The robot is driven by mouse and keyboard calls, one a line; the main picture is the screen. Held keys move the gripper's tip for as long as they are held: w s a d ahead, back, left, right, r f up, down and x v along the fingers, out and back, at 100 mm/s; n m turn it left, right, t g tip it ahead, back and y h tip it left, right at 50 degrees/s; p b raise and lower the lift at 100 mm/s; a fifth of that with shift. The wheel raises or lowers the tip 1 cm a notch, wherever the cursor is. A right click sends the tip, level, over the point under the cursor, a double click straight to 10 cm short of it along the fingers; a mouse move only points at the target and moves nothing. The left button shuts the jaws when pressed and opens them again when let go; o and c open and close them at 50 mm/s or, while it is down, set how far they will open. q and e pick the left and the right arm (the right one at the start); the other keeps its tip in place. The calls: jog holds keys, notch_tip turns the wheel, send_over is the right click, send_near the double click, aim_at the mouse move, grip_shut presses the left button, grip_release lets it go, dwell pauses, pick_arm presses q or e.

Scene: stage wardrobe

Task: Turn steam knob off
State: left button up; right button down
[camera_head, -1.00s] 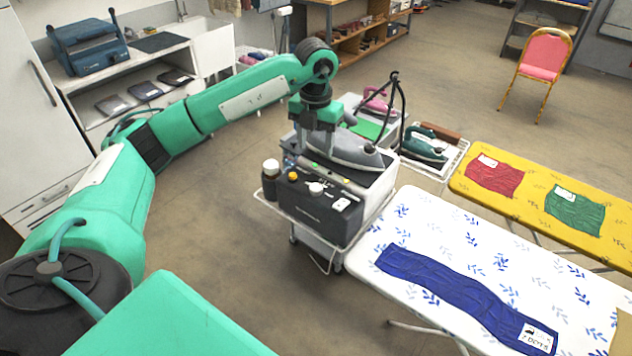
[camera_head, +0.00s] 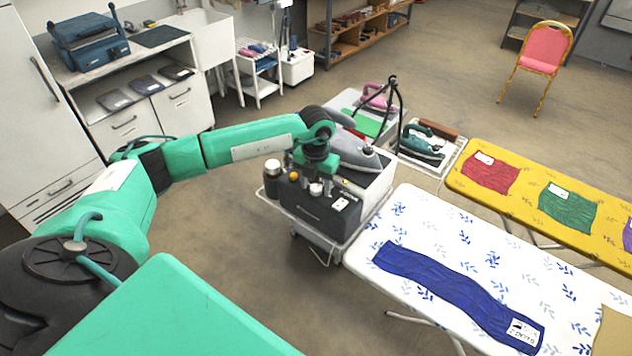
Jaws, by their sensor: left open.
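The steam station (camera_head: 322,212) is a dark box with a grey iron (camera_head: 362,155) on top. Its front edge carries an orange knob (camera_head: 294,177) and a pale knob (camera_head: 316,189); I cannot tell which is the steam knob. My left gripper (camera_head: 312,180) is open, pointing down right at these knobs. Its wrist and body cover part of the station's top, and its fingertips are too small to tell whether they touch a knob. My right gripper is out of view.
A dark bottle (camera_head: 272,179) stands in the cart's rack left of the station. A white ironing board (camera_head: 440,235) with a blue cloth (camera_head: 455,290) is close on the right. A teal iron (camera_head: 424,145) rests behind. Floor left of the cart is clear.

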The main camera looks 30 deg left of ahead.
pick_arm(q)
jog(key=c, duration=1)
jog(key=shift+o, duration=0.2)
jog(key=n+b, duration=0.2)
jog(key=n, duration=0.1)
jog(key=shift+f, duration=0.1)
jog(key=n+b, duration=0.2)
jog(key=n, duration=0.1)
jog(key=shift+n, duration=0.4)
jog(key=n+b, duration=0.1)
jog(key=n, duration=0.2)
jog(key=shift+b, duration=0.3)
jog(key=shift+r+n+b, duration=0.2)
jog(key=shift+n+b, duration=0.25)
jog(key=shift+n, duration=1.55)
